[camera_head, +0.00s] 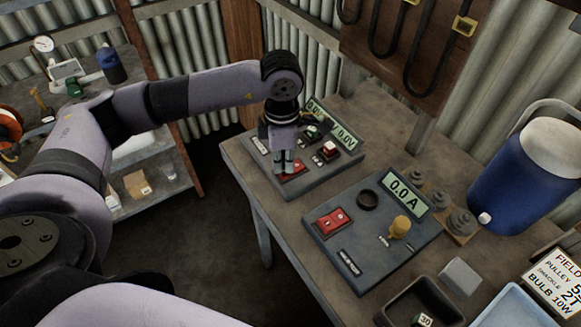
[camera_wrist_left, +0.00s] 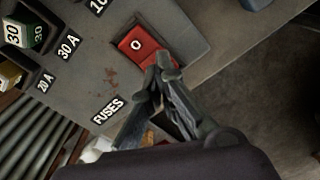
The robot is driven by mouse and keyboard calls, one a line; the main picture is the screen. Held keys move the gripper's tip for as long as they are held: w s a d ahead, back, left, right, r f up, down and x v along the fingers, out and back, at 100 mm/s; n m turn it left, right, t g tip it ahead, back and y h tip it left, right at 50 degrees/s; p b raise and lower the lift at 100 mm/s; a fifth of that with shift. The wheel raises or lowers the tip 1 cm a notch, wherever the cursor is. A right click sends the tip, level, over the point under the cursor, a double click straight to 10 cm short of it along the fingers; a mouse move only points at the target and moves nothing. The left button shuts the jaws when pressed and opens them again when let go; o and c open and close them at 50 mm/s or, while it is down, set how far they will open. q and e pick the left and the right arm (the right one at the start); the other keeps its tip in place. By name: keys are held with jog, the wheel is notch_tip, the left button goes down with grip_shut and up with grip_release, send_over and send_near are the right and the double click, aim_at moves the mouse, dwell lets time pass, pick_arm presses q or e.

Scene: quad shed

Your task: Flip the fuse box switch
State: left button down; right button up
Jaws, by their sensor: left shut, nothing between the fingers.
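The fuse box (camera_head: 262,181) is a grey sloped panel at the back left of the workbench, with displays reading 0.0 V. Its red rocker switch (camera_head: 294,171) is partly hidden by my left gripper (camera_head: 283,168). In the left wrist view the switch (camera_wrist_left: 135,46) shows a white 0 mark, and the panel (camera_wrist_left: 105,75) carries labels "FUSES", "20 A" and "30 A". My left gripper is shut and empty, and its fingertips (camera_wrist_left: 165,60) are at the switch's near edge. I cannot tell whether they touch. My right gripper is not in view.
A second grey panel (camera_head: 355,262) with another red switch (camera_head: 332,222), a yellow knob (camera_head: 399,228) and a 0.0 A display stands to the right. A blue cooler (camera_head: 525,177) and a dark tray (camera_head: 400,306) are on the bench (camera_head: 240,165). A shelf stands left.

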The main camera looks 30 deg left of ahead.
aim_at(284, 171)
pick_arm(q)
jog(key=shift+f, duration=0.25)
jog(key=shift+r, duration=0.1)
jog(key=shift+r+p, duration=1.65)
jog(key=shift+r, duration=1.85)
jog(key=shift+f, duration=0.1)
